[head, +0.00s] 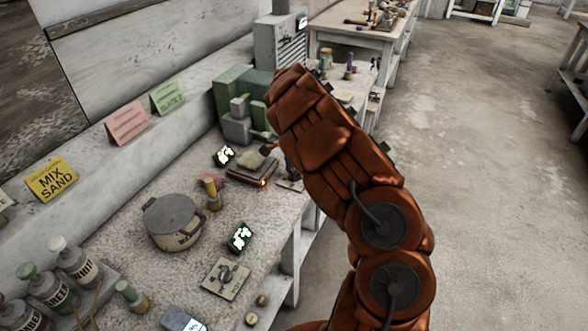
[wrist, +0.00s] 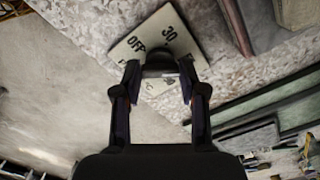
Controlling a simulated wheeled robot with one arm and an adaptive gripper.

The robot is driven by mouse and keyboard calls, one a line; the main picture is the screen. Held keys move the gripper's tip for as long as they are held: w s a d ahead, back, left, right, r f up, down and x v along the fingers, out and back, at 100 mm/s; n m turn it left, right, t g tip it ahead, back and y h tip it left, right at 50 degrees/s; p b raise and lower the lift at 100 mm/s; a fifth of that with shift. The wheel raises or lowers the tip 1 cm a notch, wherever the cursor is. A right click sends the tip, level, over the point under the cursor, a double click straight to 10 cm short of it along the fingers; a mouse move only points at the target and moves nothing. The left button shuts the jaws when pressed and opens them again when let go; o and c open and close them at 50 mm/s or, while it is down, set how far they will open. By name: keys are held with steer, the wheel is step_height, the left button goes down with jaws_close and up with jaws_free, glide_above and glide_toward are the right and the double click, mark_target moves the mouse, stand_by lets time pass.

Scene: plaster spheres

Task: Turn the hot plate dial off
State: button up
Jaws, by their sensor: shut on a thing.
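In the wrist view, a pale dial plate (wrist: 150,27) lies on the speckled bench top, with the words OFF and 30 facing me. A dark round dial (wrist: 159,58) stands on it, between the two fingers of my gripper (wrist: 160,76). The fingers are shut on the dial. Part of the plate's lettering is hidden by the dial and fingers. In the head view, the hot plate (head: 246,174) sits on the bench with a red glow at its front corner. My arm hides most of the dial and gripper there.
A lidded pot (head: 172,222) and a plate with a grey knob (head: 225,279) are nearer on the bench. Green and grey boxes (head: 236,100) stand behind the hot plate. Labelled bottles (head: 75,264) are at the lower left. The floor (head: 480,150) at the right is clear.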

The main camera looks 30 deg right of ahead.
steer(key=shift+c, duration=0.9)
